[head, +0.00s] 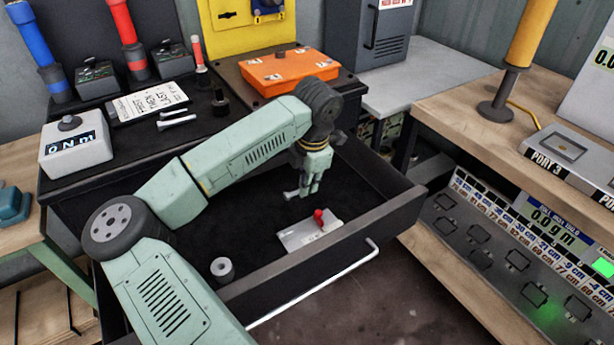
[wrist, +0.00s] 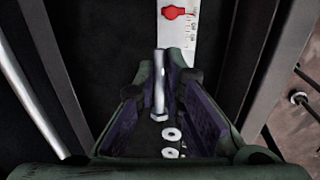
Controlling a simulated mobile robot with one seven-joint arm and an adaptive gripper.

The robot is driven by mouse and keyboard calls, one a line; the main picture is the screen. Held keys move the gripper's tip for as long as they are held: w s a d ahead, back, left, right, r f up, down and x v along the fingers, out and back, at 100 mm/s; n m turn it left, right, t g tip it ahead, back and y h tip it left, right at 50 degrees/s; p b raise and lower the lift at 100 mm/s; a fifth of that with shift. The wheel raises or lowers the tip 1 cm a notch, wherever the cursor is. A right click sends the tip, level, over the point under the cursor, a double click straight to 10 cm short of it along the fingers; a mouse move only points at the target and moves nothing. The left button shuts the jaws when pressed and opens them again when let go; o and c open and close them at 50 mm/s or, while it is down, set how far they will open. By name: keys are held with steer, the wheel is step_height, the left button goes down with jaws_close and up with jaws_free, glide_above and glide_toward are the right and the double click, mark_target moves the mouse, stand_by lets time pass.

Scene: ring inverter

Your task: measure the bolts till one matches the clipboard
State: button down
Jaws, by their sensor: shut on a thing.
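My gripper (head: 314,185) is low inside the open black drawer, shut on a silver bolt (head: 292,194). In the wrist view the bolt (wrist: 160,88) lies lengthwise between the fingers of the gripper (wrist: 165,72), its hex head toward the camera. A pale measuring plate with scale marks (head: 297,238) and a red slider (head: 319,216) lies on the drawer floor. In the wrist view the red slider (wrist: 173,13) is just beyond the bolt's far end. More bolts (head: 178,121) lie on the black worktop, beside a white sheet with upside-down print (head: 148,102), perhaps the clipboard.
A grey ring (head: 222,268) sits in the drawer's front left. Washers (wrist: 172,135) show under the gripper. The drawer's front wall (head: 330,262) and side walls stand close around my gripper. An orange box (head: 290,72) stands behind; a wooden bench (head: 450,110) is at right.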

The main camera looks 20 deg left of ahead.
steer(key=b, duration=0.3)
glide_above(305, 229)
steer(key=f, duration=0.8)
steer(key=shift+s+d+f, duration=0.1)
steer(key=shift+d+f, duration=0.2)
steer(key=shift+f, duration=0.05)
step_height(305, 229, down, 6)
steer(key=b, duration=0.5)
steer(key=shift+r, duration=0.15)
steer(key=c, duration=1.6)
jaws_free()
steer(key=shift+r, duration=0.1)
step_height(305, 229, up, 12)
steer(key=s+d, duration=0.1)
steer(key=shift+d, duration=0.25)
